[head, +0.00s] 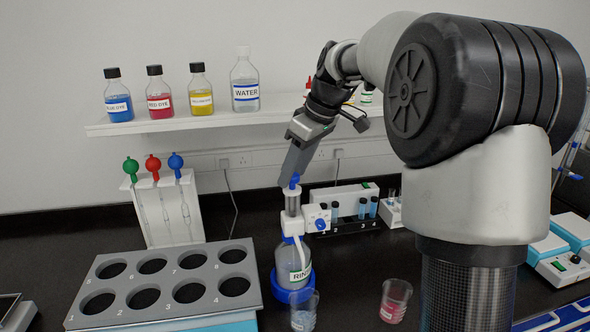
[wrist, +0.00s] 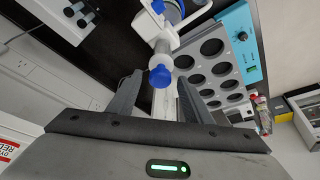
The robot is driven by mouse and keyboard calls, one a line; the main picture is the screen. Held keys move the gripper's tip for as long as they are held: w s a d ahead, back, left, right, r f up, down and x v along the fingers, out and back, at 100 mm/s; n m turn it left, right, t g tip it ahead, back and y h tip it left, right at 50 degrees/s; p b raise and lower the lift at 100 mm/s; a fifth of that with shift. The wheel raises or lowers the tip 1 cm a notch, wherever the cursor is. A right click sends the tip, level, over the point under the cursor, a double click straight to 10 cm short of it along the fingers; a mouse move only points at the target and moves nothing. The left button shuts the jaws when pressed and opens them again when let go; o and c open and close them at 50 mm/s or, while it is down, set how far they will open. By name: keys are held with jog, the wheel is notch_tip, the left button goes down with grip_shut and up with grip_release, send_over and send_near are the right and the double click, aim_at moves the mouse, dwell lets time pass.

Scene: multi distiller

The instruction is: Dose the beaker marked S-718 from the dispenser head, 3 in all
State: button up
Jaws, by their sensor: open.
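The dispenser head is a white pump on a clear bottle (head: 291,262) in a blue base ring, its label partly reading "RIN". A blue cap (head: 296,179) tops it, beside a white side block with a blue knob (head: 320,225). My gripper (head: 290,178) is open, pointing down at the blue cap. In the wrist view my gripper (wrist: 160,88) has its fingers apart on either side of a round blue cap (wrist: 160,76); contact cannot be told. One beaker (head: 304,311) stands in front of the bottle, another with pink contents (head: 395,302) to its right. Their markings are unreadable.
A grey rack (head: 168,286) with numbered holes stands at left, a pipette stand (head: 165,210) behind it. A shelf (head: 185,122) holds dye bottles and a WATER bottle (head: 244,80). A vial holder (head: 343,197) is behind the dispenser. Dark bench is clear between the beakers.

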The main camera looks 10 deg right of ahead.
grip_shut()
jog(key=shift+r+p, duration=0.95)
jog(key=shift+r, duration=0.2)
jog(key=shift+f, duration=0.15)
grip_release()
jog(key=p+v, duration=0.1)
jog(key=v, duration=1.6)
jog(key=shift+r+p, duration=0.2)
jog(key=shift+p, duration=0.2)
